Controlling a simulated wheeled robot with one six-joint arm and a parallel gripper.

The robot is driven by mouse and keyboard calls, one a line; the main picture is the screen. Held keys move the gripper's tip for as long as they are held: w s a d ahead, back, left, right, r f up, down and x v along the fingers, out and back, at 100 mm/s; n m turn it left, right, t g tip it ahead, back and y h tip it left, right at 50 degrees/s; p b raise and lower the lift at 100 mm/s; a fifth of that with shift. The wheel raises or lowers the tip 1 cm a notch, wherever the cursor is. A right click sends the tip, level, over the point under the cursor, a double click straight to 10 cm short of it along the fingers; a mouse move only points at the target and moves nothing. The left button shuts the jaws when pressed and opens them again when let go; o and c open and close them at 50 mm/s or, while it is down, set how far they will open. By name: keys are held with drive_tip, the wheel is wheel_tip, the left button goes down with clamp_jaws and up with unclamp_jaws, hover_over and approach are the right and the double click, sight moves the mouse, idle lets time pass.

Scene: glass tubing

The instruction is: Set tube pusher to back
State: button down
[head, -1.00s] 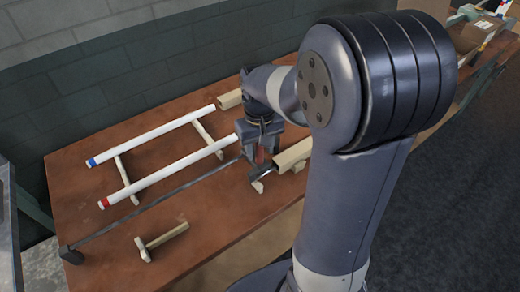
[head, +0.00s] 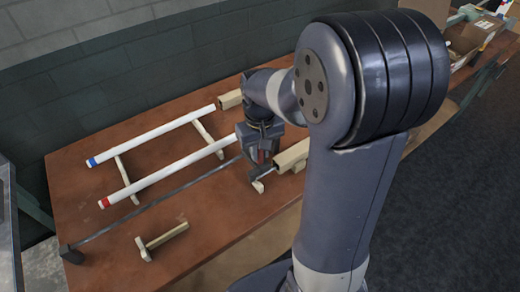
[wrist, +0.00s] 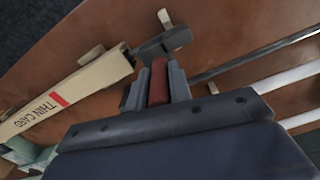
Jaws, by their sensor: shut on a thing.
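My gripper (head: 259,160) is low over the table at the right end of a long thin dark rail (head: 165,202). In the wrist view my gripper (wrist: 157,72) is shut on a red piece (wrist: 158,84), apparently the tube pusher's handle. A dark block with a grey end (wrist: 166,42) lies just beyond the fingers, by a beige box-shaped channel marked "THIN CARD" (wrist: 75,90). Two white tubes lie left of the gripper, one with a blue end (head: 150,140) and one with a red end (head: 165,172). The fingers hide part of the pusher.
Pale crossbars (head: 127,180) support the tubes. A beige T-shaped piece (head: 165,236) lies on the brown table (head: 100,215) near its front edge. A black block (head: 72,254) stands at the rail's left end. A grey brick wall (head: 90,75) stands behind the table.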

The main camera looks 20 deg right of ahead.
drive_tip(key=shift+a, duration=0.1)
drive_tip(key=s+a+p, duration=0.1)
drive_tip(key=s+a, duration=0.4)
drive_tip(key=a, duration=1)
drive_tip(key=s+a+p, duration=0.1)
drive_tip(key=s+a, duration=0.4)
drive_tip(key=a, duration=1)
drive_tip(key=s+a+p, duration=0.1)
drive_tip(key=s+a, duration=0.4)
drive_tip(key=a, duration=1.1)
drive_tip(key=shift+p, duration=0.4)
drive_tip(key=c, duration=1.3)
unclamp_jaws()
wheel_tip(320, 180, up, 11)
drive_tip(key=b, duration=0.1)
drive_tip(key=shift+f, duration=0.2)
wheel_tip(320, 180, down, 11)
drive_tip(key=shift+w+d+r+p, duration=0.15)
drive_tip(key=shift+d+r+p, duration=0.05)
drive_tip(key=shift+d+p, duration=0.2)
